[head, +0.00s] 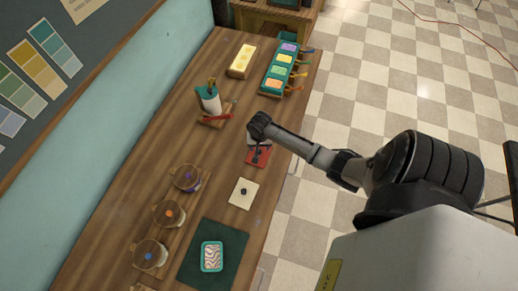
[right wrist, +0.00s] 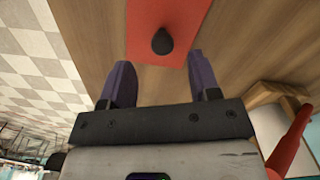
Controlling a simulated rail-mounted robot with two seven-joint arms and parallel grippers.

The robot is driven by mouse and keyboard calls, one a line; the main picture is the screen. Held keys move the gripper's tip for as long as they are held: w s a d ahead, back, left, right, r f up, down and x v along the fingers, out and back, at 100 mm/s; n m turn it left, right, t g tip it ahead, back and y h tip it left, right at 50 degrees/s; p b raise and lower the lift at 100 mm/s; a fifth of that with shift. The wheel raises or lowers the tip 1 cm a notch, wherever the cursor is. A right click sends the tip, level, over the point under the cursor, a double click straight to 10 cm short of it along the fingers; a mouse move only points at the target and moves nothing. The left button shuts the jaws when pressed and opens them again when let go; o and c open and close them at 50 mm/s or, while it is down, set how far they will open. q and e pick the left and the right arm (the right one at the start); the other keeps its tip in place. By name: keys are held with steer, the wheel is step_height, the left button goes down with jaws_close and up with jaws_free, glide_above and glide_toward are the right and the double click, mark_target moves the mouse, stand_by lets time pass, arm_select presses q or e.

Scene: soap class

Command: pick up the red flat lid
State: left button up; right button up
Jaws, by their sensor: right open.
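The red flat lid (head: 262,162) lies on the wooden table below my right gripper (head: 257,146), partly covered by it. In the right wrist view the lid (right wrist: 190,14) is a flat red sheet with a dark rounded knob (right wrist: 162,41). My right gripper (right wrist: 160,62) is open. Its two purple-grey fingers stand apart, one to each side of the knob in the picture, with nothing between them. The knob shows just beyond the fingertips; touch cannot be seen. My left gripper is not in view.
A cream square lid (head: 236,198) with a dark knob lies nearby. A white and teal jug (head: 209,102) stands on a wooden board behind. Several jars line a rack at left. A soap mould (head: 212,256) sits on a green mat (head: 232,236). The table's right edge is close.

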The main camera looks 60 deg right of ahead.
mark_target(259, 153)
steer(key=shift+w+a+f+b, duration=0.1)
steer(key=shift+f+b, duration=0.2)
steer(key=shift+f, duration=2.2)
steer(key=shift+c, duration=0.2)
steer(key=c, duration=1)
steer(key=shift+o, duration=0.2)
steer(key=shift+r, duration=0.15)
